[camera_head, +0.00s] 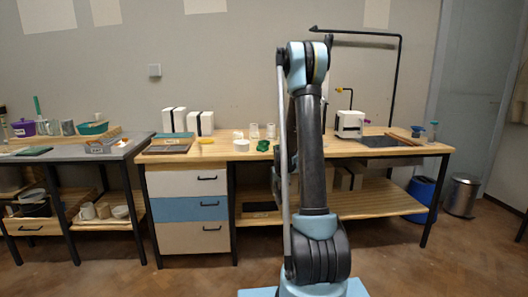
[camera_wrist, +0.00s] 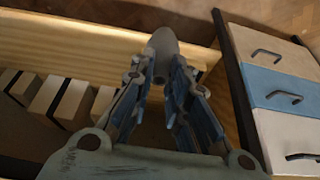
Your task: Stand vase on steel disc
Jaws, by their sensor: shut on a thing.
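In the wrist view my gripper (camera_wrist: 162,78) is shut on a smooth grey object, which looks like the vase (camera_wrist: 163,42). Its rounded body sticks out past the fingertips, and the part between the fingers is partly hidden. In the head view my own arm stands across the middle of the picture and hides the gripper and the vase. I cannot make out the steel disc in either view; part of the worktop is behind my arm.
A wooden worktop (camera_head: 225,152) carries white cups (camera_head: 241,144), a green item (camera_head: 263,146) and a white machine (camera_head: 349,124). Drawers (camera_head: 190,209) and a lower shelf (camera_head: 385,197) are below. A blue bin (camera_head: 421,197) stands right. The floor in front is clear.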

